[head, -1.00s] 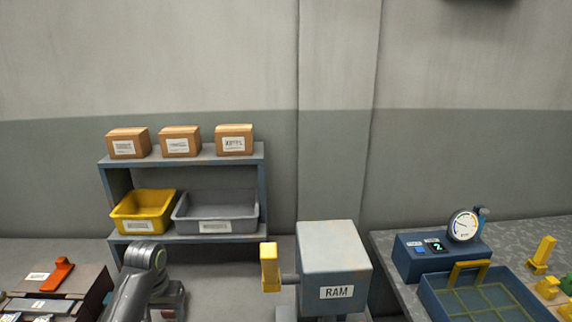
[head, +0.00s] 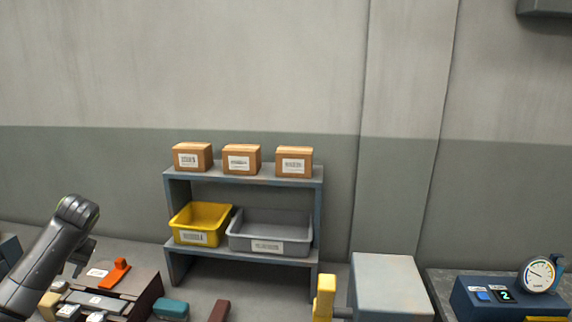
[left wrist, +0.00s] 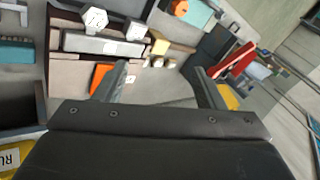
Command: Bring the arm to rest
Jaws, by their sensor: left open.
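My left arm comes in from the left of the head view. Its gripper is mostly hidden there behind the wrist, above the brown bench fixture (head: 128,290) with the orange lever (head: 115,273). In the left wrist view my left gripper (left wrist: 162,85) shows two fingers spread apart with nothing between them. The orange part (left wrist: 100,76) shows just left of the fingers, and the fixture with white pieces lies beyond. My right gripper is not in view.
A shelf (head: 245,178) stands at the back with cartons, a yellow bin (head: 200,222) and a grey bin (head: 270,232). A grey press box (head: 390,285) with a yellow handle (head: 324,298) stands right of centre. A blue gauge box (head: 508,298) is at far right.

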